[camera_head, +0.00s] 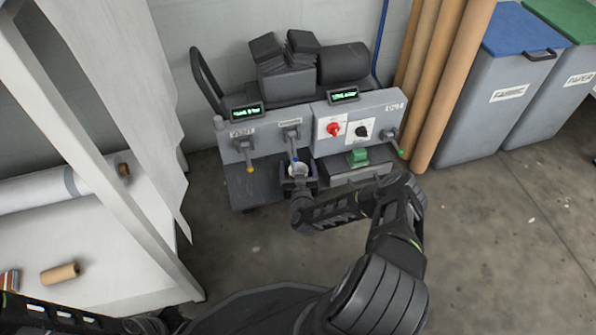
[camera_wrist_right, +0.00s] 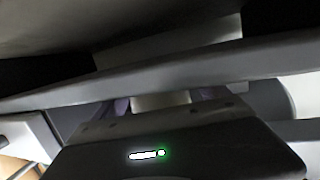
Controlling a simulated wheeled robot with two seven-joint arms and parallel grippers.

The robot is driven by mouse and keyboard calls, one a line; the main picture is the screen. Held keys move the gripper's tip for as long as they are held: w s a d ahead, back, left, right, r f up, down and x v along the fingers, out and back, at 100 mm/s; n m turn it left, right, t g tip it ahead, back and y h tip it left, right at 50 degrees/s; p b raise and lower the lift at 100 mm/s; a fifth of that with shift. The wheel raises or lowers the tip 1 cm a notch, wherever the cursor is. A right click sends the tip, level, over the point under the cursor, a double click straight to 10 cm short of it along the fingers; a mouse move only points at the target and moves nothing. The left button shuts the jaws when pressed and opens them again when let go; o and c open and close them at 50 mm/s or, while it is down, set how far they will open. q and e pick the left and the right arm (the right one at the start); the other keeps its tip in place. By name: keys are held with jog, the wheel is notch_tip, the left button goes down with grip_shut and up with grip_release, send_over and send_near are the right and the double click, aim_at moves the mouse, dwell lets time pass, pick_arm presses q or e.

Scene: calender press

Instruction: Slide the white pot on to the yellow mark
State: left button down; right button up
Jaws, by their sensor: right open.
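The white pot (camera_head: 298,169) is small and stands at the front of the grey press, below the middle lever with the blue tip. My right gripper (camera_head: 299,177) is at the pot, with dark finger parts on either side of it. The gripper is open; whether a finger touches the pot I cannot tell. In the right wrist view a pale piece, probably the pot (camera_wrist_right: 160,101), shows in the narrow gap beyond the gripper body. I cannot make out a yellow mark on the surface by the pot. My left gripper is out of the picture.
The press panel (camera_head: 359,119) has levers with yellow, blue and green tips, a red knob and a black knob. A green block (camera_head: 357,157) is right of the pot. A white table (camera_head: 110,255) is at left, bins (camera_head: 505,85) at right. Floor is free between.

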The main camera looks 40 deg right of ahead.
jog(key=shift+c, duration=0.6)
jog(key=c, duration=1.3)
